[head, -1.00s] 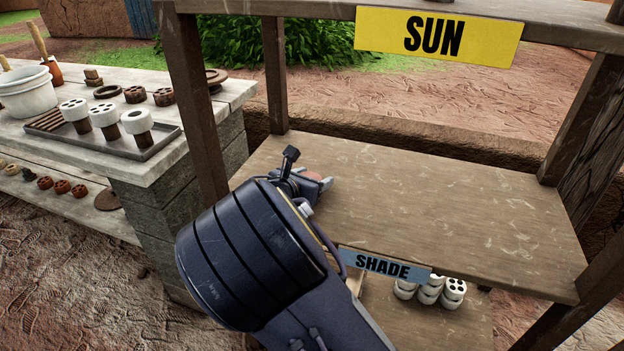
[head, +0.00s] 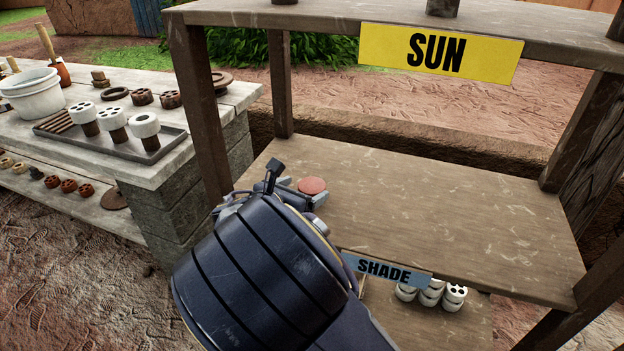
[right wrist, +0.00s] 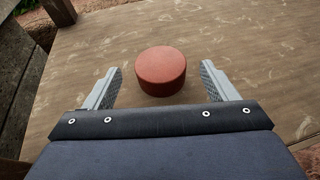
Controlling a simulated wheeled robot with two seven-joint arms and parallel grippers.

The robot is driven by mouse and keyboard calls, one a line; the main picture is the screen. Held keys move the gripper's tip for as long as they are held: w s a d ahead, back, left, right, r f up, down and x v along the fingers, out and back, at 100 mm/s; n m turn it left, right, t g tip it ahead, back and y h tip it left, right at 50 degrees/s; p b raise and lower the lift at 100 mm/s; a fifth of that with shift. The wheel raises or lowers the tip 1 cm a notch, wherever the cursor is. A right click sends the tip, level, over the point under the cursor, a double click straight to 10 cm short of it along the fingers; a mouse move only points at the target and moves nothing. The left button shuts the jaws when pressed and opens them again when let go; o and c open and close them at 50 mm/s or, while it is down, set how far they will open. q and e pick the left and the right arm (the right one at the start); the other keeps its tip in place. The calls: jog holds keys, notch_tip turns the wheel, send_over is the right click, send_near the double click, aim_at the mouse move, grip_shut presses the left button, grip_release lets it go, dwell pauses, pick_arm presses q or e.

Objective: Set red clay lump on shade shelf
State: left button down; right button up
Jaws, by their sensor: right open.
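The red clay lump (head: 312,185) is a short round disc resting on the wooden shade shelf (head: 440,210), near its left end. It also shows in the right wrist view (right wrist: 161,72). My right gripper (head: 306,197) is open, with its two fingers (right wrist: 161,88) apart on either side of the lump's near part and clear gaps to it. The lump lies mostly ahead of the fingertips and touches neither. The blue SHADE sign (head: 386,269) is on the shelf's front edge. My left gripper is out of view.
The SUN shelf with its yellow sign (head: 440,52) is above, and wooden posts (head: 200,120) flank the shelf. White pieces (head: 432,292) sit below. A stone bench at left holds a tray (head: 150,150) and white bucket (head: 32,95). The shade shelf's middle and right are bare.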

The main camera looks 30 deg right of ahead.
jog(key=p+v, duration=0.1)
jog(key=v, duration=0.4)
jog(key=shift+a, duration=0.1)
dwell(0.3)
